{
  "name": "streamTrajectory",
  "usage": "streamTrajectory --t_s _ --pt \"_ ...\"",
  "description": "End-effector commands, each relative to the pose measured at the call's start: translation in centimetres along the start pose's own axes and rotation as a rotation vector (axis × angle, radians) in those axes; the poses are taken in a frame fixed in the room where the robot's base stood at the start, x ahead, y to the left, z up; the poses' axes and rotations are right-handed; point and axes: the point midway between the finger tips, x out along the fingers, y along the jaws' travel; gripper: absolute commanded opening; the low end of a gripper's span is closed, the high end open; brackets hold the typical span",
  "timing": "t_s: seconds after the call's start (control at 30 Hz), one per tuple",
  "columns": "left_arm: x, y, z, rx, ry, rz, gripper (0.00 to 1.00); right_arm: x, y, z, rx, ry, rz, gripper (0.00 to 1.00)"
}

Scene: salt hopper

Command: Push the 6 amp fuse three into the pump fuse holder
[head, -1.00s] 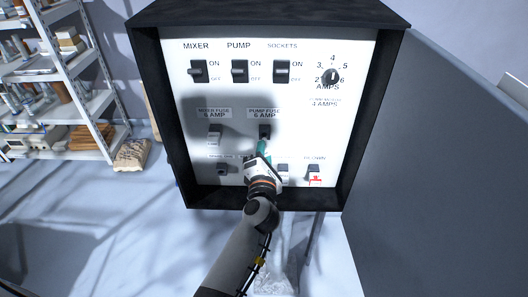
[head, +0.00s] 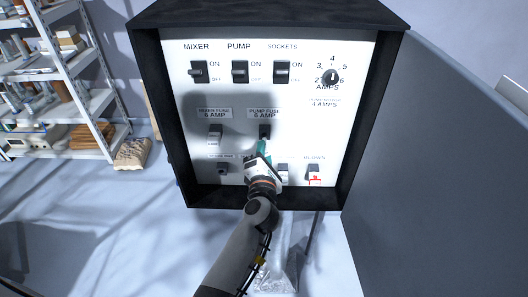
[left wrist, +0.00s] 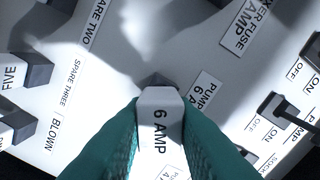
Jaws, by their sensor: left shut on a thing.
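My left gripper (head: 264,147) reaches up from below to the panel, its teal fingertips just below the dark pump fuse holder (head: 265,131). In the left wrist view the gripper (left wrist: 158,135) is shut on a white fuse (left wrist: 160,117) marked "6 AMP". A dark block (left wrist: 157,80), apparently the pump fuse holder, lies at the fuse's far end. I cannot tell whether the fuse touches it or is inside it. The pump fuse label (head: 264,114) sits above the holder. In the head view the fuse is hidden by the fingers. My right gripper is not in view.
The mixer fuse holder (head: 214,133) with a white fuse is left of the pump holder. Spare holders and the blown holder (head: 314,170) line the bottom row. Switches (head: 240,71) and a dial (head: 330,77) are above. The dark box rim (head: 264,204) surrounds the panel.

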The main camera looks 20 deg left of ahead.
Motion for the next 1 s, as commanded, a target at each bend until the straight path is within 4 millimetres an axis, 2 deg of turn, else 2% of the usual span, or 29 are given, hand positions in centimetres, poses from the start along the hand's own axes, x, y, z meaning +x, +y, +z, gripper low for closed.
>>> streamTrajectory --t_s 0.47,1.0 --pt "0.0 0.0 0.0 0.001 0.0 0.0 0.0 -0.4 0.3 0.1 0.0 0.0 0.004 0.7" --pt "1.1 -0.1 -0.1 0.001 0.001 -0.001 0.0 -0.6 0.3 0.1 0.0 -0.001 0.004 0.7"
